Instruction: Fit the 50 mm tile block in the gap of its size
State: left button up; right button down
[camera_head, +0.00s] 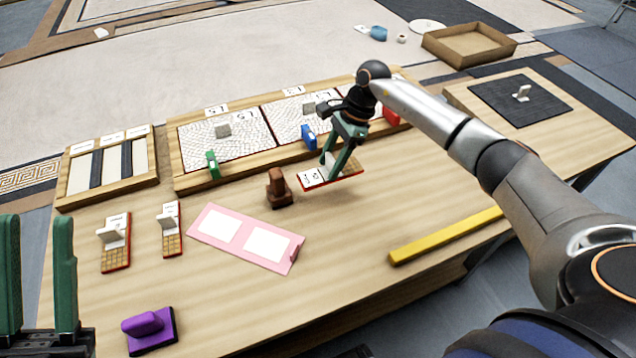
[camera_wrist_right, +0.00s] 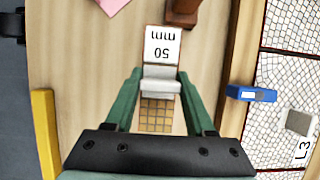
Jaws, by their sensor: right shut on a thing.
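My right gripper (camera_head: 335,155) is shut on the 50 mm tile block (camera_head: 345,180) and holds it above the table, right of the brown block. In the right wrist view the "50 mm" label (camera_wrist_right: 163,46), pale grip (camera_wrist_right: 160,84) and gold tile grid (camera_wrist_right: 157,118) show between the fingers. A wooden tray (camera_head: 68,190) with pale and dark strips and white labels stands at the left; its labels are unreadable. Mosaic panels (camera_head: 245,148) in a wooden frame stand at the back; the arm hides part of the right end. My left gripper (camera_head: 38,270) is open and empty at lower left.
Two other tile blocks (camera_head: 118,255) (camera_head: 173,240) lie at left. A brown block (camera_head: 278,190), pink sheet (camera_head: 220,222), purple tool (camera_head: 150,330) and yellow bar (camera_head: 440,236) lie on the table. Green (camera_head: 212,165) and blue (camera_head: 309,138) pieces stand at the panels' front.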

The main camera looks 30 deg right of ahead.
notch_tip(320, 180, down, 7)
jog(key=shift+r+b, duration=0.2)
jog(key=shift+b, duration=0.65)
jog(key=shift+f, duration=0.15)
jog(key=shift+c, duration=1.3)
grip_release()
jog(key=shift+r, duration=0.2)
